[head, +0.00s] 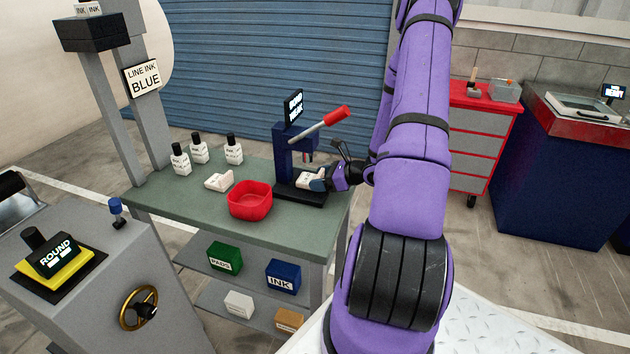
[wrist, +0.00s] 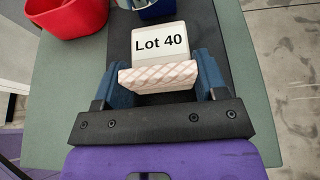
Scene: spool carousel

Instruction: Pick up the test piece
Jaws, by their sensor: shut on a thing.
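The test piece (wrist: 159,43) is a pale block with a "Lot 40" label and a pinkish, cross-hatched near face in the wrist view. My gripper (wrist: 162,76) is shut on it, with one blue finger on each side. In the head view the white piece (head: 307,178) shows at the dark base of the blue press, with my gripper (head: 322,182) at its right end. I cannot tell whether it rests on the base or is just above it.
The blue press (head: 283,160) with a red lever stands close by. A red bowl (head: 250,205), another white piece (head: 218,180) and several labelled bottles (head: 198,150) are on the green table (head: 180,205). Bare tabletop lies at the front left.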

